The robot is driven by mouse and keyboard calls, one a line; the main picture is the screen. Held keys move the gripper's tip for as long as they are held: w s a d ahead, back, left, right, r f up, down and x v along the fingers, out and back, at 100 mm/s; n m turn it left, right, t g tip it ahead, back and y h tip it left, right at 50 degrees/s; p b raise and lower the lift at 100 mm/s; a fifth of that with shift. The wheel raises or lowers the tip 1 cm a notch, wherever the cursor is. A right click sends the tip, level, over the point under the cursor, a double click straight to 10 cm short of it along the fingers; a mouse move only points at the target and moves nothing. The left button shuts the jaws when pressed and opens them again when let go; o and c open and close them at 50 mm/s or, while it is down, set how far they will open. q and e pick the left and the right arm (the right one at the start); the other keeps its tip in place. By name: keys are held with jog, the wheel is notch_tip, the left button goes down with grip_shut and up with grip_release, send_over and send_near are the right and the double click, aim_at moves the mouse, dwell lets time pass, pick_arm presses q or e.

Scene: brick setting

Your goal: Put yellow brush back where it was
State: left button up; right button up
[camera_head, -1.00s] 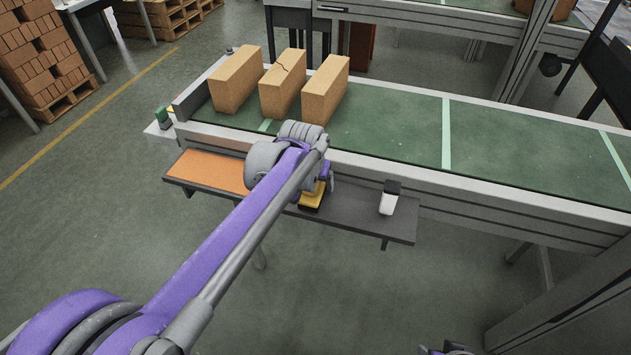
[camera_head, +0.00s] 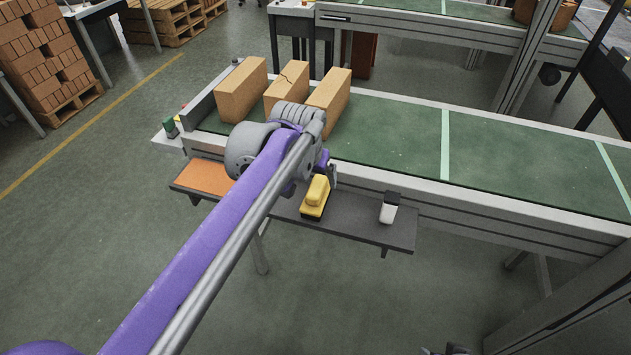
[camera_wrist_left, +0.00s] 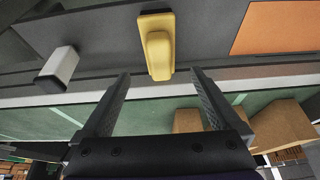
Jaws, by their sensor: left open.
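The yellow brush (camera_head: 316,196) lies on the grey shelf (camera_head: 360,224) along the front of the conveyor, between the orange pad and a black-and-white object. My left gripper (camera_head: 328,170) is just behind and above the brush, partly hidden by my arm. In the left wrist view the yellow brush (camera_wrist_left: 157,45) is beyond the two fingertips of my left gripper (camera_wrist_left: 160,74). The fingers are spread, nothing is between them, and they do not appear to touch the brush. My right gripper is not clearly visible.
An orange pad (camera_head: 204,178) covers the shelf's left end. A black-and-white object (camera_head: 389,207) stands right of the brush. Three bricks, including a cracked one (camera_head: 286,87), stand on the green conveyor (camera_head: 400,130) behind. The conveyor's right part is clear.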

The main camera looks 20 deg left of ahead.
pick_arm(q)
jog(key=shift+v, duration=1)
jog(key=shift+s, duration=0.15)
jog(key=s+a+f, duration=0.1)
jog(key=s+f, duration=0.7)
jog(key=s, duration=0.4)
jog(key=s+a+f, duration=0.1)
jog(key=s+f, duration=0.6)
jog(key=s, duration=0.6)
jog(key=shift+s+a+f, duration=0.15)
jog(key=shift+a+f, duration=0.25)
